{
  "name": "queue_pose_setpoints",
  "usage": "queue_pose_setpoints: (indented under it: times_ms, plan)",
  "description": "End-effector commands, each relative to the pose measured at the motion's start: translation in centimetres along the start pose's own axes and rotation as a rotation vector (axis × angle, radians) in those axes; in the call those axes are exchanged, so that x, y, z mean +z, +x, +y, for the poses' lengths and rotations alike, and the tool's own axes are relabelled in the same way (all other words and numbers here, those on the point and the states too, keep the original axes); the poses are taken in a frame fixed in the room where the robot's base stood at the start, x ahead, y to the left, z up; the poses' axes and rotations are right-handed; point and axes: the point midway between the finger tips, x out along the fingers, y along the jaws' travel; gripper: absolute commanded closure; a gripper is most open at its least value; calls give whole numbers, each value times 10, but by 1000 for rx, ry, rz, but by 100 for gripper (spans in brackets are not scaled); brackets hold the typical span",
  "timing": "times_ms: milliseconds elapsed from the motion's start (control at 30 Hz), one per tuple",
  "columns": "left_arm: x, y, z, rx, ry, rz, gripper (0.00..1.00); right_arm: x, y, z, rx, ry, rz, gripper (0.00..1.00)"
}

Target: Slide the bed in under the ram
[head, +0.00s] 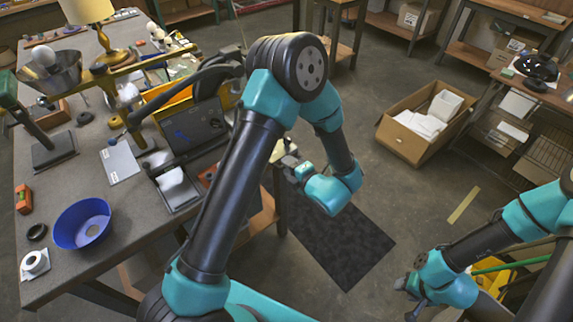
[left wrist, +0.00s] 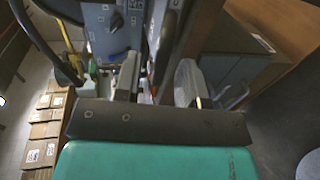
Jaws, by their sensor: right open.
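I cannot make out for sure which part is the bed or the ram. A green-topped stand (head: 45,140) with a dark base is on the left of the bench. A dark case or machine part (head: 195,130) with a panel lies mid-bench, partly hidden by my left arm. My left gripper (head: 287,160) is beyond the bench's right edge in the head view. In the left wrist view its two fingers (left wrist: 156,85) stand apart, with a dark, red-tipped part visible between or behind them. My right gripper (head: 414,288) is open and empty at the lower right, over the floor.
A blue bowl (head: 82,223), a white tape roll (head: 34,262) and a lamp (head: 88,15) are on the bench (head: 125,225). A cardboard box (head: 402,143) stands on the floor beside a dark mat (head: 330,240). Open floor lies between bench and box.

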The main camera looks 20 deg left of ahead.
Motion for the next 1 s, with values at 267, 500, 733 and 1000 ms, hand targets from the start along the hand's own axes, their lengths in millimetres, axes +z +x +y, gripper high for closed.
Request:
queue_pose_setpoints:
  times_ms: [267,500,733,1000]
  plan:
    - [0,16,0,0,0,0,62,0,0,0,0,0,0,57]
    - [0,16,0,0,0,-1,65,0,0,0,0,0,0,57]
    - [0,16,0,0,0,-1,87,0,0,0,0,0,0,57]
    - [0,16,0,0,0,-1,100,0,0,0,0,0,0,57]
